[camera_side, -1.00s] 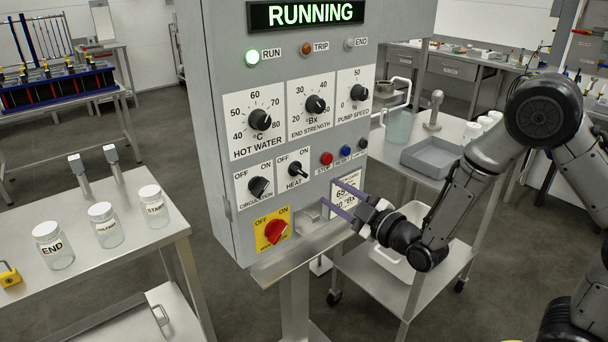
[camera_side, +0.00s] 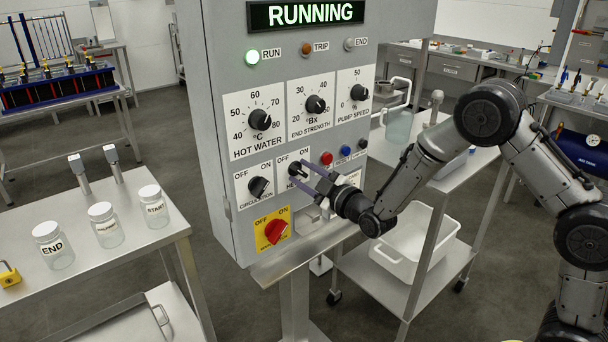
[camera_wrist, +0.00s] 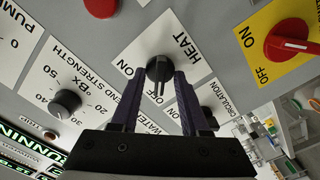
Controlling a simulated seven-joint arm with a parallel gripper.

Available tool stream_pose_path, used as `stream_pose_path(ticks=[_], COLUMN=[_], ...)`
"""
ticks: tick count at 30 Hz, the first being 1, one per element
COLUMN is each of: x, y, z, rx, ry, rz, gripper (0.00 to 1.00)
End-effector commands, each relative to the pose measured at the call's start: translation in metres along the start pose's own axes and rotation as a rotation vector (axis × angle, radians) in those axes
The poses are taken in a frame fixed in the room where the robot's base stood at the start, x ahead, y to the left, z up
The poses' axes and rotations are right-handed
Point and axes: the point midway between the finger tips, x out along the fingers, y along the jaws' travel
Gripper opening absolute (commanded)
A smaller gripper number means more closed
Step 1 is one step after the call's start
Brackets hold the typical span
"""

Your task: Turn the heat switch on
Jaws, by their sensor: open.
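The heat switch is a black rotary knob (camera_wrist: 159,68) on a white plate marked HEAT, with ON at the plate's left in the wrist view. A white line on the knob points down in that view, away from the word HEAT; the exact setting is hard to read. In the side view the heat plate (camera_side: 292,157) is partly covered by my fingers. My gripper (camera_wrist: 159,77) is open, its two dark purple fingers pointing at the panel, one tip on either side of the knob. I cannot tell whether they touch it. In the side view my gripper (camera_side: 302,169) is at the panel face.
The circulation knob (camera_side: 259,187) is left of the heat plate, and the red-on-yellow switch (camera_side: 276,231) is below. Red (camera_side: 327,158) and blue (camera_side: 345,150) buttons are to the right. A metal shelf (camera_side: 300,252) juts out below. The display (camera_side: 306,14) reads RUNNING.

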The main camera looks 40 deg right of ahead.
Motion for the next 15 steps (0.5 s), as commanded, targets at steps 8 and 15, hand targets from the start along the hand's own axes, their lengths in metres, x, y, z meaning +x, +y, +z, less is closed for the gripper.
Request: stream_pose_path(ticks=[8, 15], x=[-0.0004, -0.0005], y=[0.0, 0.0], z=[-0.0001, -0.0001], rx=[0.0, 0.0], ry=[0.0, 0.0], rz=[0.0, 0.0], gripper=[0.0, 0.0])
